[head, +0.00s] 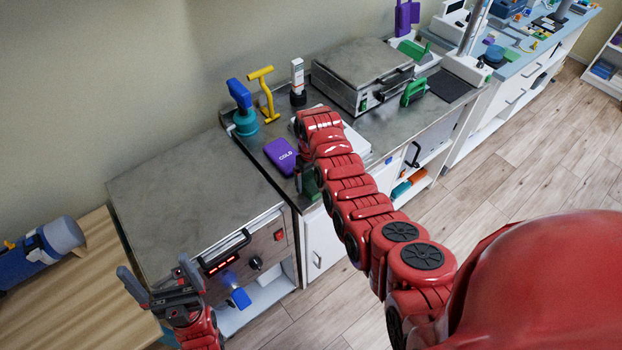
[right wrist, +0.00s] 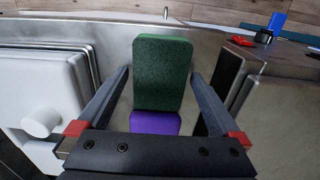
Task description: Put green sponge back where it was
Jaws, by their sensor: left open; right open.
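The green sponge (right wrist: 162,72) is a dark green block in the right wrist view, between the two fingers of my open right gripper (right wrist: 159,76). Gaps show on both sides of it. In the head view a dark green part of the sponge (head: 312,191) shows near the counter's front edge, partly hidden by my right arm. The purple cold pack (head: 281,156) lies beside it on the counter; purple (right wrist: 155,123) also shows just below the sponge in the wrist view. My left gripper (head: 156,268) is open and empty at the lower left, in front of the oven-like unit.
A teal pump bottle (head: 245,122), a yellow T-handled tool (head: 265,95) and a white bottle (head: 298,78) stand behind. A metal press (head: 362,72) and a green-handled item (head: 414,91) are further right. The left steel top (head: 190,200) is clear.

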